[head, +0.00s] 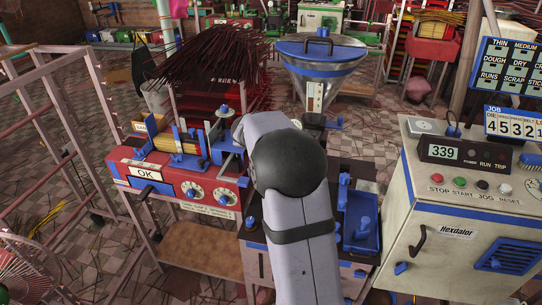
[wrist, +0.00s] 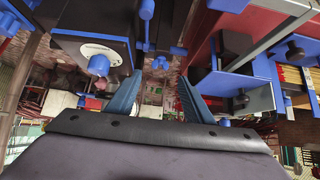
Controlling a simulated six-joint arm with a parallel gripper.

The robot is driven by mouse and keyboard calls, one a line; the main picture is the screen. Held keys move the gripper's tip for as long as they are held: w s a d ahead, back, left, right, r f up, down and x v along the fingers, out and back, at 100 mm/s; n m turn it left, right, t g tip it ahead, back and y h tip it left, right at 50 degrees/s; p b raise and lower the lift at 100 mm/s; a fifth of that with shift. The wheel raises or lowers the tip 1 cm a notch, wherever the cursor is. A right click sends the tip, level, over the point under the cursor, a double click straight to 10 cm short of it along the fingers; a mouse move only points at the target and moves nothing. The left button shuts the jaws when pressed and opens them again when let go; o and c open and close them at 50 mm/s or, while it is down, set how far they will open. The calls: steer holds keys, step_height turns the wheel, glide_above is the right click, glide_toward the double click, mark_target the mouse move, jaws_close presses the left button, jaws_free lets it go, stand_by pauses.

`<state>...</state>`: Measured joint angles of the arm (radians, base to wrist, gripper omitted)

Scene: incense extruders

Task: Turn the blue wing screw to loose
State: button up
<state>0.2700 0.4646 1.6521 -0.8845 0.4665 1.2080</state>
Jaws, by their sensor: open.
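My gripper (wrist: 159,84) shows in the wrist view with its two blue fingers spread and nothing between them. Just beyond the fingertips is a small blue winged piece (wrist: 161,62) on a thin stem, which looks like the blue wing screw; its angle is hard to tell. The fingers look apart from it. Left of it is a dark block with a white dial and a blue knob (wrist: 98,65). In the head view my grey arm covers the gripper and the wing screw.
A red machine with an OK sign (head: 146,173) stands left of my arm. A blue tray (head: 372,240) is at its right, beside a cream control cabinet (head: 440,185). A steel hopper with a blue lid (head: 320,47) stands behind. Blue-and-grey brackets (wrist: 240,92) crowd the right finger.

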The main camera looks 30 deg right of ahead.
steer(key=shift+p+x, duration=1.1)
steer(key=shift+x, duration=2.55)
steer(key=c, duration=1)
